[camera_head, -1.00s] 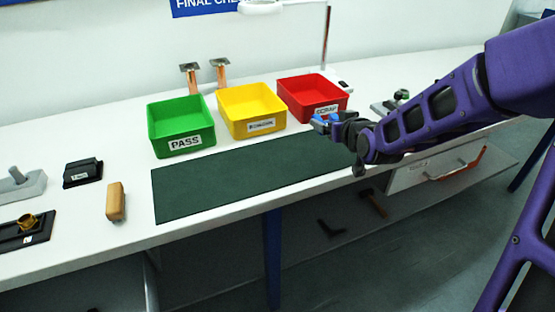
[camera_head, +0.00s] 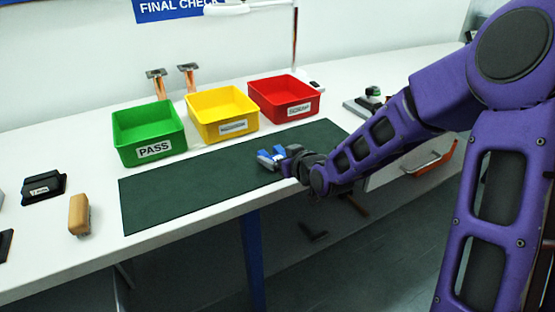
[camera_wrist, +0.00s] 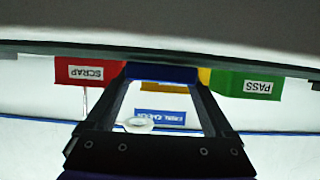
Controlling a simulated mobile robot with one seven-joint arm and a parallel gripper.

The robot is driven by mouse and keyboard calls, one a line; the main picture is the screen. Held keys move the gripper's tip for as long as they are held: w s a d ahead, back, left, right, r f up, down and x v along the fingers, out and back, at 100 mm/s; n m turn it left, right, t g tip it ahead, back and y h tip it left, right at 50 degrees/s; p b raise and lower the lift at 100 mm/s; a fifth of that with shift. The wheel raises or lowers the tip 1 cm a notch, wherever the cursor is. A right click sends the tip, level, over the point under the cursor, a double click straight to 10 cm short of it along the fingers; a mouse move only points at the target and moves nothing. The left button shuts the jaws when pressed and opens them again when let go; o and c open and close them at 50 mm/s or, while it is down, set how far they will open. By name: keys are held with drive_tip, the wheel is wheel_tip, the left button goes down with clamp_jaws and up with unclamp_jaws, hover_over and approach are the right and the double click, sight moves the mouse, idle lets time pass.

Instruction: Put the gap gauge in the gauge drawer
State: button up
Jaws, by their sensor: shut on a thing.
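My gripper (camera_head: 274,157) is low over the right part of the green mat, near the bench's front edge, and is shut. A small blue and pale piece shows at its fingertips; I take it as the gap gauge (camera_head: 264,160), mostly hidden by the fingers. In the wrist view a blue bar (camera_wrist: 162,73) spans between the fingertips; I cannot tell gauge from finger pads there. The gauge drawer (camera_head: 388,172) seems to be the pale front with a bar handle under the bench at right, partly behind my arm. Whether it is open is unclear.
Green PASS (camera_head: 150,134), yellow (camera_head: 224,114) and red SCRAP (camera_head: 285,98) bins stand behind the dark green mat (camera_head: 180,195). A lamp pole (camera_head: 295,40) rises behind the red bin.

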drive_tip(key=shift+f, duration=0.2)
drive_tip(key=o, duration=1.4)
